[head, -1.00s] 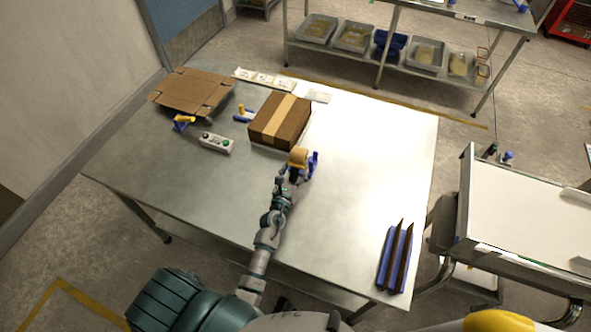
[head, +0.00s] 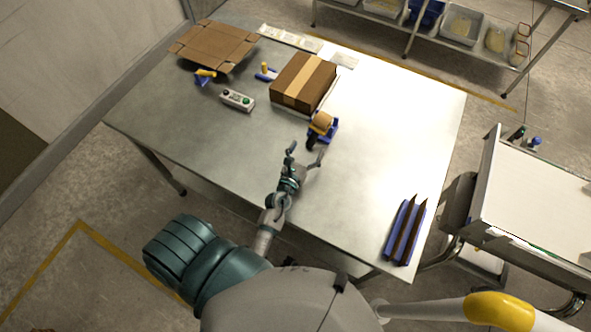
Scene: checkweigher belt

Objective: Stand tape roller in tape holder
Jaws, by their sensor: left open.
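The tape roller (head: 322,122), with a tan roll of tape, stands near the middle of the table. The blue tape holder (head: 334,133) is at its right and base, partly hidden by it. The roller appears to sit upright in the holder, but how deep it sits is too small to tell. My left gripper (head: 305,155) is open and empty, its fingers spread, just in front of the roller and apart from it. My right gripper is not in view.
A taped carton (head: 303,81) stands behind the roller. A blue rack (head: 393,235) holds dark pieces at right. The table's centre right is clear.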

